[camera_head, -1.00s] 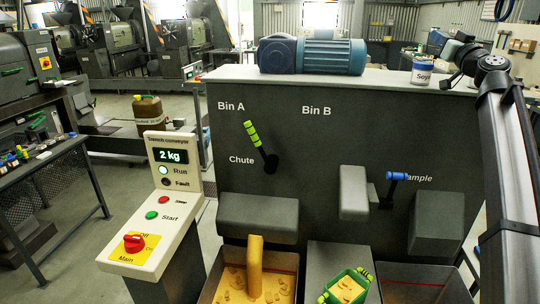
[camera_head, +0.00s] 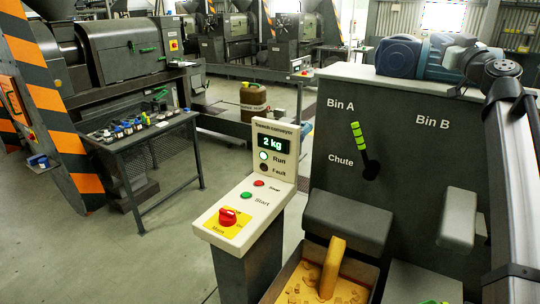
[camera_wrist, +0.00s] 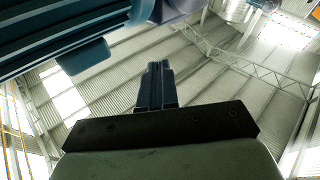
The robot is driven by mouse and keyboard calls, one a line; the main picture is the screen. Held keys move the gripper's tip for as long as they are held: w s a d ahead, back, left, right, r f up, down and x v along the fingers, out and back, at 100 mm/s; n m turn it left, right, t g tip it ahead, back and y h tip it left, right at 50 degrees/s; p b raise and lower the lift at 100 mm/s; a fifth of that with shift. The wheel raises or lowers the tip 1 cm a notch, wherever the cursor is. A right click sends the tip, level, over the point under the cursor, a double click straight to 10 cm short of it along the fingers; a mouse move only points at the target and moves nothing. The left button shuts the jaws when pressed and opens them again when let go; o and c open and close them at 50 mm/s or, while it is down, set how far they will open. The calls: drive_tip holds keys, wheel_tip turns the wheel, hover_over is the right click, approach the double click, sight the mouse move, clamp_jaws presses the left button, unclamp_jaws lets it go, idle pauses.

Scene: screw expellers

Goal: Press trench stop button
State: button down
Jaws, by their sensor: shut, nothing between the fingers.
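The trench conveyor panel (camera_head: 262,190) stands left of the bin wall in the head view. Its small red stop button (camera_head: 259,183) sits on the sloped face, above the green start button (camera_head: 246,196). Below them is the red main switch (camera_head: 228,216) on a yellow plate. The display (camera_head: 273,143) reads 2 kg, and the run lamp (camera_head: 264,156) glows. The fault lamp (camera_head: 263,167) is dark. My gripper shows in the wrist view (camera_wrist: 155,70), its fingers together and empty, pointing toward the roof. It is far from the panel.
A blue motor (camera_head: 410,56) lies on top of the bin wall (camera_head: 400,120), close to my arm. The chute lever (camera_head: 364,150) sticks out from that wall. A tool table (camera_head: 150,130) stands at the left. Clear floor (camera_head: 170,240) lies left of the panel.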

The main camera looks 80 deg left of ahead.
drive_tip(key=s+a+f+n+g, duration=0.1)
drive_tip(key=s+a, duration=0.3)
drive_tip(key=s, duration=0.3)
drive_tip(key=s+a+f+n+g, duration=0.1)
drive_tip(key=s+a+f, duration=0.1)
drive_tip(key=s+a, duration=0.4)
drive_tip(key=m+t+h, duration=0.7)
drive_tip(key=t+h, duration=0.2)
drive_tip(key=h, duration=0.8)
hover_over(256, 183)
wheel_tip(256, 183, down, 34)
drive_tip(key=shift+r, duration=0.25)
drive_tip(key=shift+f, duration=0.2)
drive_tip(key=shift+f, duration=4.25)
